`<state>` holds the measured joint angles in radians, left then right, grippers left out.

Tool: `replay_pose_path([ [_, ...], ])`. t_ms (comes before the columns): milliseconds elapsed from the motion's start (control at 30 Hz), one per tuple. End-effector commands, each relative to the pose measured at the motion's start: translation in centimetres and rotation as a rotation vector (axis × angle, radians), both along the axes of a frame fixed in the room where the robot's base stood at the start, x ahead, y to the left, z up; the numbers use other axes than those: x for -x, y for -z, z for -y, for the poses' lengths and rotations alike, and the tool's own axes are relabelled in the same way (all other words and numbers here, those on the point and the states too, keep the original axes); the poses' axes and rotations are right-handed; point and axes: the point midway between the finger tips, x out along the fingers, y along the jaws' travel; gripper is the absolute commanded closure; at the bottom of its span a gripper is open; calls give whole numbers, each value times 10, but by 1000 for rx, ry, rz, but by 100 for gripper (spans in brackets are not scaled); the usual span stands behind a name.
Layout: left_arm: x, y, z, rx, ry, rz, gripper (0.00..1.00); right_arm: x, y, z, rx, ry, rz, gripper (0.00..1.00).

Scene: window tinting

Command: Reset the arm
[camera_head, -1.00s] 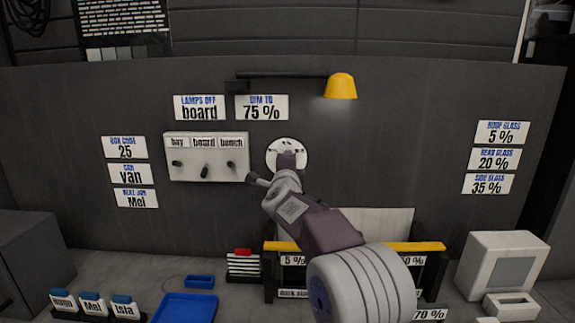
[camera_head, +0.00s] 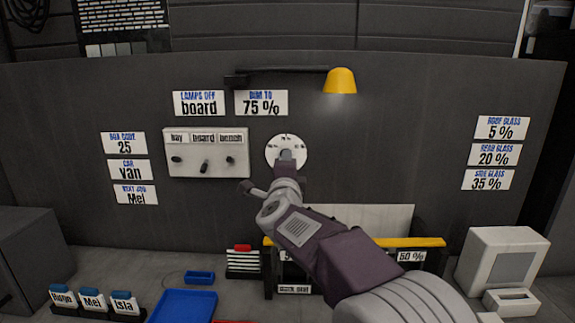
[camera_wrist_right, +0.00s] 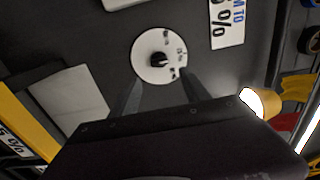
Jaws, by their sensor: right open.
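My right arm reaches up across the head view from the lower right. Its gripper (camera_head: 287,160) is in front of the lower part of a round white dial plate (camera_head: 285,143) on the dark wall panel. In the right wrist view the two fingers of my right gripper (camera_wrist_right: 160,92) stand apart with nothing between them. The dial plate (camera_wrist_right: 143,62) and its dark knob (camera_wrist_right: 159,60) lie beyond the fingertips, and the knob looks clear of both fingers. My left gripper is in neither current view.
A white switch board (camera_head: 206,153) with three dark knobs is left of the dial. A yellow lamp (camera_head: 340,82) hangs above. Below are a rack with a yellow bar (camera_head: 405,242), a blue tray (camera_head: 184,306), name tags (camera_head: 92,300) and a white box machine (camera_head: 503,260).

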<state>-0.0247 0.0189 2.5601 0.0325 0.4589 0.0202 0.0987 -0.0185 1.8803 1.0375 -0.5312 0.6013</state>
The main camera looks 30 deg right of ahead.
Motion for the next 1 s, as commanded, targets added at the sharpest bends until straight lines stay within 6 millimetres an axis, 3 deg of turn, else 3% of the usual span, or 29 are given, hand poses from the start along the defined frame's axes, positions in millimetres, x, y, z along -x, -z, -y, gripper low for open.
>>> replay_pose_path([
  [167,0,0,0,0,0,0,100,13,0,-8,-1,0,-1,45],
  [600,0,0,0,0,0,0,100,13,0,-8,0,1,0,45],
  [667,0,-6,0,0,0,0,100,12,-6,-10,0,-5,-1,45],
  [733,0,-29,0,0,0,-1,100,6,-6,-23,5,-32,-53,45],
  [867,0,-45,0,0,0,1,100,1,80,-80,192,-276,-370,45],
  [933,0,-50,0,0,0,0,100,16,137,-114,319,-456,-576,45],
  [1000,0,-55,0,0,0,0,100,44,191,-140,436,-636,-771,45],
])
